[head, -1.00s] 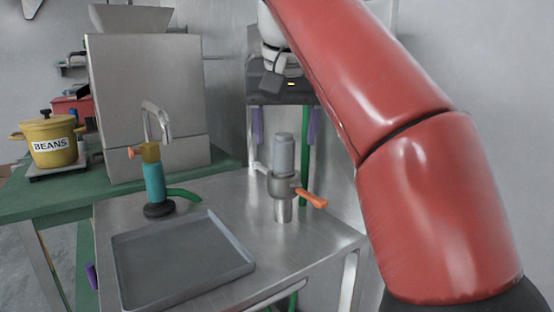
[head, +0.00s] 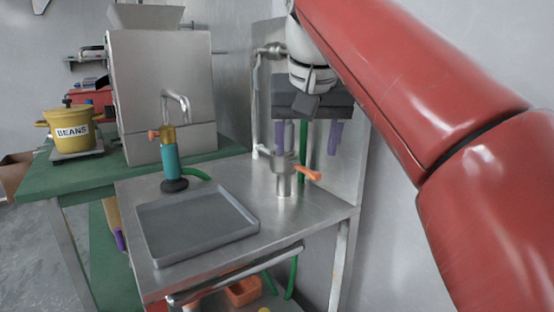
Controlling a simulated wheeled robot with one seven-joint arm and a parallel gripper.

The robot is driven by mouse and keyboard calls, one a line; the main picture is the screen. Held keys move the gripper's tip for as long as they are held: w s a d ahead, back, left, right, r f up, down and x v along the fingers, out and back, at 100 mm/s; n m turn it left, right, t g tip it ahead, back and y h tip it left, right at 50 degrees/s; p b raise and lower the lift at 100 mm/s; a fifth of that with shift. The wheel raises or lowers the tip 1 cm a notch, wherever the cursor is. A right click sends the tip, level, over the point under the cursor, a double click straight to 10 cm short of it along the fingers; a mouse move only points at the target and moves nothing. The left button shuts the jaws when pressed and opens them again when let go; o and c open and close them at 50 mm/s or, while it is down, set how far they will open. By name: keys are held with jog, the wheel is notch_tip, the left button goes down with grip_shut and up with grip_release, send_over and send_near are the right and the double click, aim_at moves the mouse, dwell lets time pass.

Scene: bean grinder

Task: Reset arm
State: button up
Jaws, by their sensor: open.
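My gripper (head: 307,152) hangs at upper centre in the head view, below the white wrist at the end of my red arm. It has a dark body and two purple fingers, which are apart with nothing visibly held between them. A steel device with an orange handle (head: 307,173) stands on the steel table (head: 240,173). The gripper body overlaps the device's upper part in the picture; I cannot tell the gap in depth.
A grey tray (head: 195,226) lies empty on the table. Behind it stands a teal-handled tool (head: 171,160). A yellow beans pot (head: 71,131) and a large steel machine (head: 160,85) stand on the green table at left. A wall is close behind at right.

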jog(key=s+d+f, duration=0.3)
jog(key=s+f, duration=0.2)
jog(key=f, duration=0.5)
jog(key=s+d+f, duration=0.4)
jog(key=s+f, duration=0.2)
jog(key=f, duration=0.4)
jog(key=s+d+f+t, duration=0.1)
jog(key=s+d+f, duration=0.2)
jog(key=f, duration=0.6)
jog(key=shift+s+d+f, duration=0.35)
jog(key=shift+s+f, duration=0.05)
jog(key=shift+s, duration=0.85)
